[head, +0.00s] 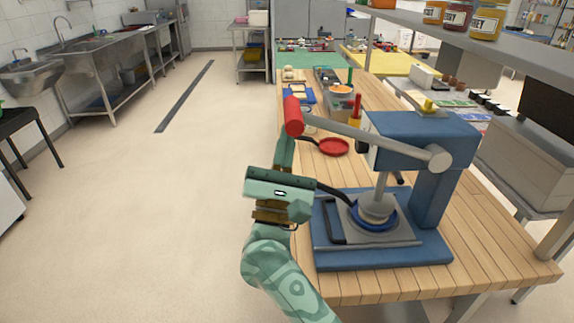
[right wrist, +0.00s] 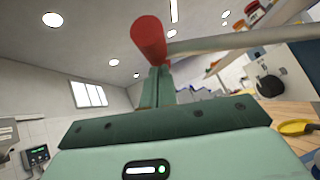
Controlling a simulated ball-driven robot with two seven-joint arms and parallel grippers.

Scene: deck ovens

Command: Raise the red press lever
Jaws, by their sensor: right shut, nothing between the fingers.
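The press lever is a grey bar with a red cylindrical handle (head: 293,116) at its left end, joined to the blue press (head: 424,130) on the wooden table. The bar slopes up gently to the left from its pivot. My right gripper (head: 286,140) is shut and empty, pointing up, with its fingertips just below the red handle. In the right wrist view the handle (right wrist: 149,38) shows just above the fingertips (right wrist: 157,70); whether they touch is unclear. The press plunger sits at the blue ring on the base plate. My left gripper is not in view.
A red pan (head: 333,147) lies on the table behind the press, near bottles with red and green tops. A shelf with honey jars (head: 488,22) hangs at the upper right. The floor left of the table is clear.

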